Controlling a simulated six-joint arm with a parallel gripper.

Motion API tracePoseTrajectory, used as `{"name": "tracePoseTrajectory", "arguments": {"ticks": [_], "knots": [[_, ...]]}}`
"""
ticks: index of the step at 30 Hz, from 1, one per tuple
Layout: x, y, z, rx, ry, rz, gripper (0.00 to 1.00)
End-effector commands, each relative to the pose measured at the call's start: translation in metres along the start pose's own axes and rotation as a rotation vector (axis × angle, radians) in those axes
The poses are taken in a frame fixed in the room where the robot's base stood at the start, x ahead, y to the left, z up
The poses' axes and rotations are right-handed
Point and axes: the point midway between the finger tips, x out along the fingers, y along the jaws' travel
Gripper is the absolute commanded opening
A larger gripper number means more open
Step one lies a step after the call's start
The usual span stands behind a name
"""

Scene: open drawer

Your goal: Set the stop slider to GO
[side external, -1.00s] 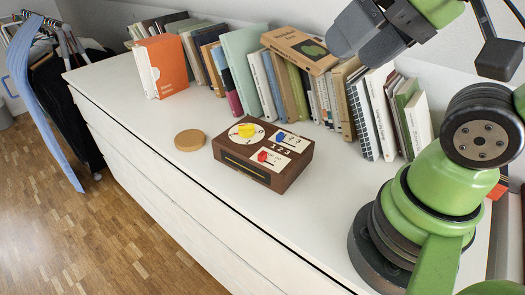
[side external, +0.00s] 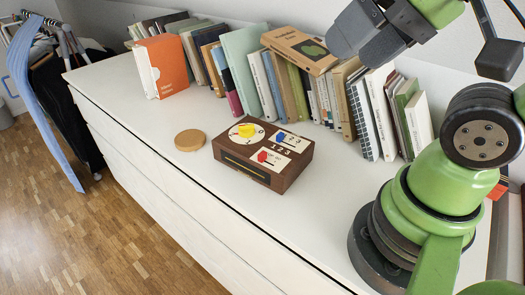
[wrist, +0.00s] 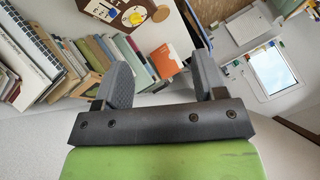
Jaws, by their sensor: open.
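A dark wooden control box (side external: 250,173) lies on the white cabinet top in the side view. On its top are a round white dial with a yellow knob (side external: 246,130), a white plate with a blue knob (side external: 280,135), and another white plate with a red knob (side external: 263,156). The printing on the plates is too small to read, so I cannot tell which end is GO. The box (wrist: 98,7) shows partly at the top of the wrist view. My gripper (wrist: 162,76) is open and empty, high above the cabinet and well away from the box.
A round wooden disc (side external: 189,140) lies left of the box. A row of books (side external: 243,68) stands behind it, with an orange book (side external: 163,66) at the left. The white cabinet top (side external: 140,116) is clear in front and to the left.

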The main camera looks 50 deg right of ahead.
Motion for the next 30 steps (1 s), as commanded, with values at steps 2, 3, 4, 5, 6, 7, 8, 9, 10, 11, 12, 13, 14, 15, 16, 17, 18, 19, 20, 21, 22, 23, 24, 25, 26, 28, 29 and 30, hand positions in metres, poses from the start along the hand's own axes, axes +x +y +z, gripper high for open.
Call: {"name": "tracePoseTrajectory", "arguments": {"ticks": [2,3,4,5,6,7,8,9,10,11,12,13,14,15,16,17,18,19,20,21,22,23,24,25,26,28,29,30], "knots": [[0.0,0.0,0.0,0.0,0.0,0.0,0.62],[0.0,0.0,0.0,0.0,-0.001,0.0,0.53],[0.0,0.0,-0.001,-0.001,-0.003,0.002,0.47],[0.001,0.0,-0.002,-0.004,-0.007,0.004,0.47],[0.003,-0.001,-0.004,-0.009,-0.016,0.01,0.47],[0.005,-0.001,-0.006,-0.014,-0.026,0.017,0.47],[0.008,-0.001,-0.009,-0.022,-0.04,0.026,0.47],[0.012,-0.002,-0.014,-0.034,-0.062,0.039,0.47],[0.017,-0.002,-0.018,-0.045,-0.081,0.052,0.47],[0.022,-0.002,-0.022,-0.059,-0.104,0.066,0.47],[0.03,-0.003,-0.029,-0.079,-0.136,0.084,0.47],[0.037,-0.003,-0.034,-0.095,-0.16,0.098,0.47],[0.045,-0.003,-0.038,-0.113,-0.185,0.113,0.47],[0.056,-0.002,-0.044,-0.135,-0.219,0.13,0.47],[0.064,-0.002,-0.048,-0.152,-0.243,0.143,0.47],[0.073,-0.001,-0.051,-0.171,-0.269,0.156,0.47],[0.086,0.001,-0.055,-0.193,-0.303,0.171,0.47],[0.096,0.002,-0.058,-0.211,-0.329,0.183,0.47],[0.106,0.003,-0.059,-0.23,-0.356,0.194,0.47],[0.119,0.006,-0.061,-0.252,-0.39,0.207,0.47],[0.129,0.007,-0.062,-0.27,-0.416,0.216,0.47],[0.139,0.009,-0.063,-0.287,-0.439,0.224,0.47],[0.151,0.012,-0.062,-0.307,-0.469,0.234,0.47],[0.16,0.014,-0.062,-0.322,-0.491,0.24,0.47],[0.168,0.016,-0.061,-0.336,-0.51,0.246,0.47],[0.184,0.021,-0.059,-0.361,-0.548,0.256,0.47],[0.189,0.022,-0.058,-0.37,-0.561,0.259,0.47],[0.195,0.024,-0.056,-0.38,-0.575,0.263,0.47]]}}
